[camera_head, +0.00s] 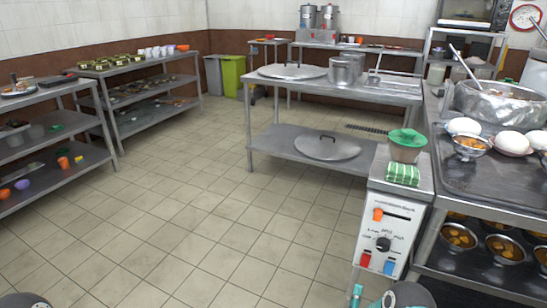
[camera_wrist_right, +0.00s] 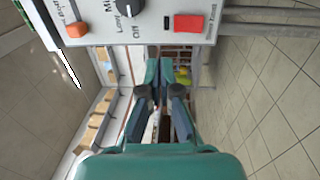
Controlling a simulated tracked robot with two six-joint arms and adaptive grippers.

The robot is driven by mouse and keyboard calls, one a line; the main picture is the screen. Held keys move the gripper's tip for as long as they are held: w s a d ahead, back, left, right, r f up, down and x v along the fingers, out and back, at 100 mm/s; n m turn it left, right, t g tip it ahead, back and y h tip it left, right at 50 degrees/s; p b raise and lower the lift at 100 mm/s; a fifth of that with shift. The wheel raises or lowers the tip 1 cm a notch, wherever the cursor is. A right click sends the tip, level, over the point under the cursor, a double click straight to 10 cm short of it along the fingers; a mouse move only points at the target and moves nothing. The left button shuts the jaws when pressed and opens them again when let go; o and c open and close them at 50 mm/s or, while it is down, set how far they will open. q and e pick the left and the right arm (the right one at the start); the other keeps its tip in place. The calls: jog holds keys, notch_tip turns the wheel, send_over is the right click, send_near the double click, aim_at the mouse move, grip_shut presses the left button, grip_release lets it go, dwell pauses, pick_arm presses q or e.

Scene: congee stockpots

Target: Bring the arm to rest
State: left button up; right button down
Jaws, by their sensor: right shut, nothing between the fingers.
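My right gripper (camera_head: 357,293) is low at the bottom of the head view, in front of the grey control box (camera_head: 386,228). Its teal fingers are partly cut off by the frame edge. In the right wrist view my right gripper (camera_wrist_right: 159,72) is shut, its fingertips together with nothing between them. The control box (camera_wrist_right: 150,20) fills the top of that view, beyond the fingertips in the picture and apart from them as far as I can tell. My left gripper is not in either view.
A counter with a large pot (camera_head: 500,103), white eggs and bowls stands at the right. A steel table (camera_head: 340,90) with lids stands at the centre back. Shelves (camera_head: 140,70) line the left wall. The tiled floor (camera_head: 190,200) between them is clear.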

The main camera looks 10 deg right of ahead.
jog(key=s+a+f+m+g+y, duration=0.2)
jog(key=s+a+f+g+y, duration=0.15)
jog(key=a+y, duration=0.2)
jog(key=s+a+f+m+g+y, duration=0.2)
jog(key=s+a+g+y, duration=0.1)
jog(key=s+a+y, duration=0.3)
jog(key=s+a+f+m+g+y, duration=0.15)
jog(key=s+a+m+g, duration=0.3)
jog(key=s, duration=0.45)
jog(key=s+a+f+m+g+y, duration=0.1)
jog(key=s+a+f+m+g, duration=0.3)
jog(key=s, duration=0.5)
notch_tip(320, 180, up, 24)
jog(key=p, duration=2.3)
jog(key=shift+w+d+r+m+p, duration=0.25)
jog(key=shift+d+m+p, duration=0.1)
jog(key=shift+d+m, duration=0.1)
